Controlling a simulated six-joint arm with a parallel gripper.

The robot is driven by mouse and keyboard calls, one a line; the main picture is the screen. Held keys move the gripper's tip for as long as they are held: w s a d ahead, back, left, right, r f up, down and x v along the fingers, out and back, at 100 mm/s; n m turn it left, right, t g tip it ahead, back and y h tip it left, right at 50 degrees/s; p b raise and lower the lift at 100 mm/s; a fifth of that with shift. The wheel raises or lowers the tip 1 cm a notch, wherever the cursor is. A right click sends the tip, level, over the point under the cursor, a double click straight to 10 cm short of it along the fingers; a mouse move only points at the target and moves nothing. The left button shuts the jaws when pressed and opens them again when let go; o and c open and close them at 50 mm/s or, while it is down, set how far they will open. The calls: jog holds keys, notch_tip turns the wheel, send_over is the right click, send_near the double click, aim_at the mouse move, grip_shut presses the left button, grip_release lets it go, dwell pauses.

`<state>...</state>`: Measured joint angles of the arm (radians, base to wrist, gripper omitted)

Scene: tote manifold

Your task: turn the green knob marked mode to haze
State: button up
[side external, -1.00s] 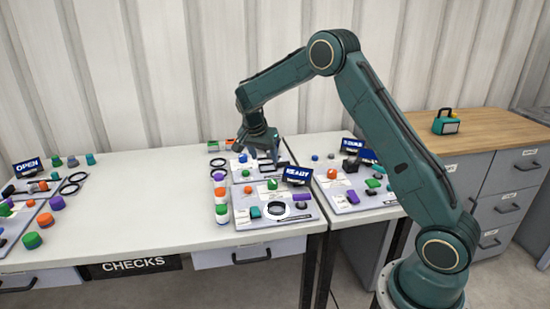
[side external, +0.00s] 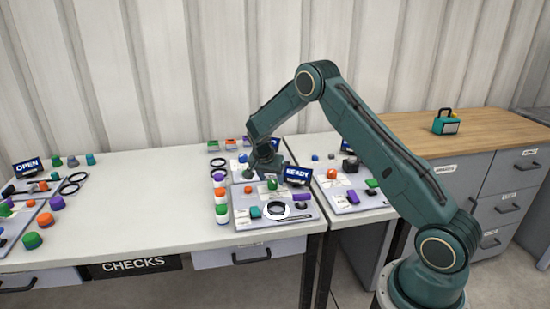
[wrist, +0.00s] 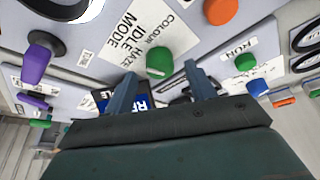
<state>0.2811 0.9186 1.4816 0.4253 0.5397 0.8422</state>
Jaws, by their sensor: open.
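The green knob (wrist: 158,60) shows in the wrist view beside a white label (wrist: 132,42) with the words MODE, IDLE, HAZE and COLOUR. It also shows in the side view (side external: 272,183) on the front panel, just below my gripper (side external: 266,172). My gripper (wrist: 161,72) is open in the wrist view. Its two fingers point toward the green knob, one to each side in the picture, and I see no contact. I cannot tell which word the knob's pointer faces. The READY display (side external: 298,175) stands behind the panel and is partly covered by my gripper in the wrist view.
An orange knob (wrist: 222,10), a second green knob (wrist: 246,62) near a RUN label and a purple knob (wrist: 40,55) surround it. The table's middle (side external: 140,200) is clear.

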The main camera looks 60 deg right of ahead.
jog(key=shift+x, duration=0.8)
jog(key=c, duration=1)
jog(key=shift+o, duration=0.2)
jog(key=shift+s+n+t, duration=0.1)
jog(key=shift+n+t, duration=0.4)
jog(key=shift+n, duration=0.9)
jog(key=o, duration=1)
jog(key=shift+c, duration=0.2)
